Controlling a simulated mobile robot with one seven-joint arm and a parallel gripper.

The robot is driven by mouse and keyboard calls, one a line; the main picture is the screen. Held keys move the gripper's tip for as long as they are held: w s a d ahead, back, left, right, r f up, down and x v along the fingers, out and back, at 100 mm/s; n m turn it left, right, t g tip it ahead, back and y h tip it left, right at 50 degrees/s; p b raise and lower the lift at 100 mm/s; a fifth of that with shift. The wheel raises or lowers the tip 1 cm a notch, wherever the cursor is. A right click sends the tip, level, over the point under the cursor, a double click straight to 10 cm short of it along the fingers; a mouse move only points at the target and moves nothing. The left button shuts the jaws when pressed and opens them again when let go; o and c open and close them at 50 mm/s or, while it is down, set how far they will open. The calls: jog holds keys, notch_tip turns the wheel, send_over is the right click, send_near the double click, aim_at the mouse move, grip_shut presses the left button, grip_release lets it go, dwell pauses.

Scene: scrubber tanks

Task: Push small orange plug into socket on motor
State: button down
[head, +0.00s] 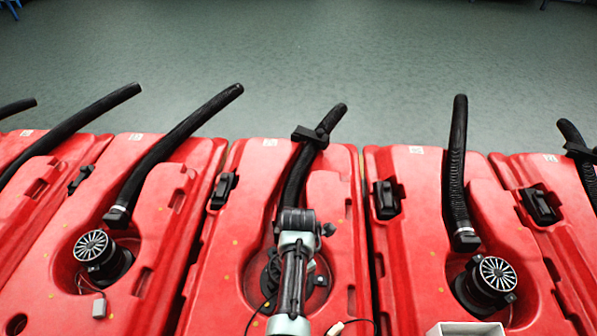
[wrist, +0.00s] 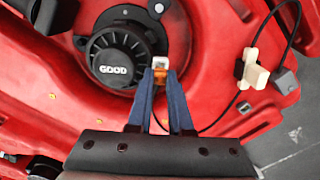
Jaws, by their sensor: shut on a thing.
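In the wrist view the small orange plug (wrist: 160,77) is between the tips of the two blue fingers of my gripper (wrist: 160,80), which is shut on it. Just beyond the plug is a white socket (wrist: 160,62) at the edge of the black motor (wrist: 115,60), whose round cap reads GOOD. The plug and socket look in line and very close. I cannot tell whether the plug is inside it. In the head view my arm covers the gripper, plug and socket, and only part of the motor (head: 318,281) shows on the middle red tank (head: 236,245).
In the wrist view a larger white connector (wrist: 252,70) on a black cable lies to the right, near a grey block (wrist: 284,81). In the head view a black hose (head: 298,170) runs up the middle tank. Similar red tanks with motors stand on both sides.

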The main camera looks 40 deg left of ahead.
jog(key=shift+f, duration=0.25)
jog(key=shift+f+b, duration=0.65)
jog(key=shift+b, duration=0.05)
jog(key=c, duration=0.8)
grip_release()
jog(key=shift+o, duration=0.6)
jog(key=o, duration=0.4)
jog(key=shift+a+r, duration=0.1)
jog(key=shift+r, duration=0.05)
